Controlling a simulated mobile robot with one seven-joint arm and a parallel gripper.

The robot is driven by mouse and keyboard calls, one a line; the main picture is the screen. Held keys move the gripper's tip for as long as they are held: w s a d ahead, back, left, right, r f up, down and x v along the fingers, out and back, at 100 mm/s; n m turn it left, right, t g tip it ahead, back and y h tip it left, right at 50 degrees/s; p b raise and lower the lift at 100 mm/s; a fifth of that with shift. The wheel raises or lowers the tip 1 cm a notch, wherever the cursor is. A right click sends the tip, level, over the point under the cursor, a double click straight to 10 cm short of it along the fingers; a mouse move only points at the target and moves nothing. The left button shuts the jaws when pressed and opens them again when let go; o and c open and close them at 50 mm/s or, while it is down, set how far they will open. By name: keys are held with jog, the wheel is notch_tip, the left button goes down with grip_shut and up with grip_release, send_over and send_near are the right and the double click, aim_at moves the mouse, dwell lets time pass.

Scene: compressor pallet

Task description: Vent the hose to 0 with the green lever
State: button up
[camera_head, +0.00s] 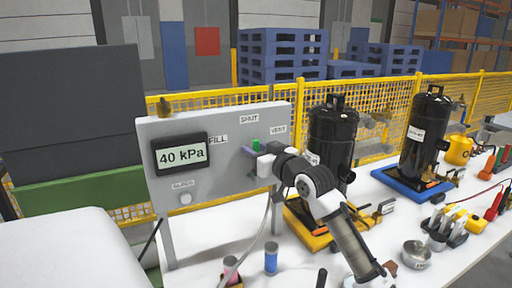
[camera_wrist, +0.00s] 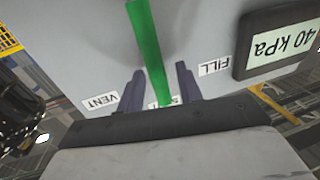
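The green lever (camera_head: 255,144) is on the grey control panel (camera_head: 225,172), among the labels FILL (camera_head: 218,140), SHUT (camera_head: 249,118) and VENT (camera_head: 278,129). In the wrist view, which is upside down, the lever (camera_wrist: 150,45) points at the partly hidden middle label. My gripper (camera_head: 258,149) is at the panel. In the wrist view my gripper (camera_wrist: 159,70) is open, with one finger on each side of the lever and visible gaps. The display (camera_head: 180,154) reads 40 kPa. It also shows in the wrist view (camera_wrist: 280,42).
A white button (camera_head: 185,199) marked BLEED sits low on the panel. Black compressors (camera_head: 333,138) stand on the white bench to the right. A blue-and-white can (camera_head: 271,258) stands below the panel. A yellow mesh fence (camera_head: 220,97) runs behind.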

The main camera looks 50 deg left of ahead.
jog(key=shift+a, duration=0.1)
grip_shut()
jog(key=shift+w, duration=0.1)
dwell(0.4)
jog(key=w+d+f+m+t+y, duration=0.1)
jog(key=w+d+f+m, duration=0.1)
jog(key=w+m, duration=0.5)
jog(key=shift+f+m+y+p, duration=0.35)
jog(key=shift+f+m, duration=0.4)
jog(key=shift+m, duration=1.05)
grip_release()
